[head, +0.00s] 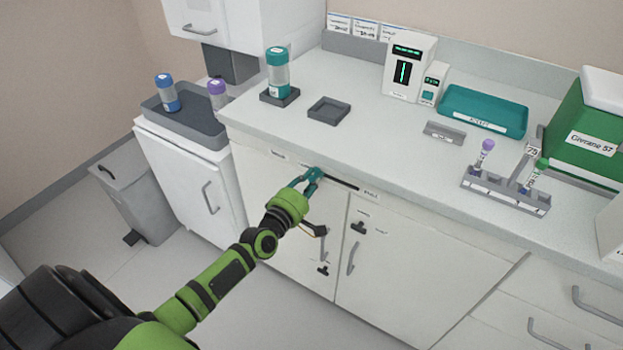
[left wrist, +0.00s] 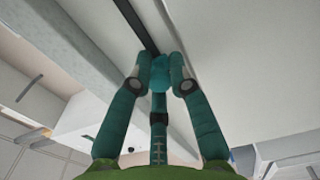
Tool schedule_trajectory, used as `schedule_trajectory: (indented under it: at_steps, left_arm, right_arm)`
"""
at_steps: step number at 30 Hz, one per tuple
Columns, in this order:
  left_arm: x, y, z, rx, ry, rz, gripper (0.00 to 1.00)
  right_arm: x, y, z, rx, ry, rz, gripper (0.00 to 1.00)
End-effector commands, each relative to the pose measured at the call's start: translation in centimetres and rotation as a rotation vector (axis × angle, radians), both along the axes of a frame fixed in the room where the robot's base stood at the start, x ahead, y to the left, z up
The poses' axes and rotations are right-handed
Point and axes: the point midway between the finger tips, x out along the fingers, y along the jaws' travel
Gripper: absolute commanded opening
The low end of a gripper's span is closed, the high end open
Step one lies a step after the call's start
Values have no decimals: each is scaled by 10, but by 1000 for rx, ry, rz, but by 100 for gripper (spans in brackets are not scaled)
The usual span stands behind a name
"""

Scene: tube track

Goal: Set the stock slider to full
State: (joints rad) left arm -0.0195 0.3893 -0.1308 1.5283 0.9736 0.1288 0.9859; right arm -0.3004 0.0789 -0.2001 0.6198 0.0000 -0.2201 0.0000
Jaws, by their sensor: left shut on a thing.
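The stock slider's dark slot (head: 342,182) runs along the front face of the counter, just under its top edge, with a small label at each end. The right label (head: 371,195) is too small to read surely. My left gripper (head: 314,176) is at the slot, left of its middle. In the left wrist view its two teal fingers are shut on the teal slider knob (left wrist: 159,76). The dark slot (left wrist: 137,25) runs on beyond the knob in that view. The fingers hide most of the knob in the head view. My right gripper is not in view.
The counter (head: 350,140) holds a teal-capped jar (head: 278,70), an empty square tray (head: 328,110), a teal tray (head: 484,110) and a tube rack (head: 505,190). Cabinet doors with handles (head: 351,256) lie below the slot. A grey bin (head: 140,200) stands at left.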

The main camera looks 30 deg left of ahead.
Motion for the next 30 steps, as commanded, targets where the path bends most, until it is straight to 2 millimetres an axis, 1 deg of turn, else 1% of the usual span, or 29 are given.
schedule_trajectory:
  at_steps: [2, 5, 6, 9, 12, 15, 17, 25, 26, 27, 30]
  left_arm:
    - [0, -11, 3, -6, -1, 0, 0]
    - [-1, -35, 4, -9, 0, 0, 0]
    - [-1, -46, 4, -10, 0, -1, 0]
    - [-2, -71, 3, -9, 0, 0, 0]
    - [-3, -90, 2, -6, -1, 0, 0]
    - [-3, -100, 2, -2, -1, 0, 0]
    - [-3, -103, 1, 0, -2, -1, 0]
    - [-3, -105, 1, -1, -2, -4, 0]
    - [-3, -105, 1, -1, -2, -4, 27]
    - [-3, -105, 1, -1, -2, -4, 43]
    - [-3, -105, 1, -1, -2, -4, 44]
  right_arm:
    - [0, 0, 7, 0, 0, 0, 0]
    - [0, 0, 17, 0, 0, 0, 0]
    - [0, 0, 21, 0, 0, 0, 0]
    - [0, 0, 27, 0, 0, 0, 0]
    - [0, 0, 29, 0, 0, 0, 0]
    - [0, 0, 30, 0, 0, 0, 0]
    - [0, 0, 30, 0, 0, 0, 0]
    - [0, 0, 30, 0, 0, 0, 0]
    - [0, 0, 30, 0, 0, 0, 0]
    - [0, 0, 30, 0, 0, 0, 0]
    - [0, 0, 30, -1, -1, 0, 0]
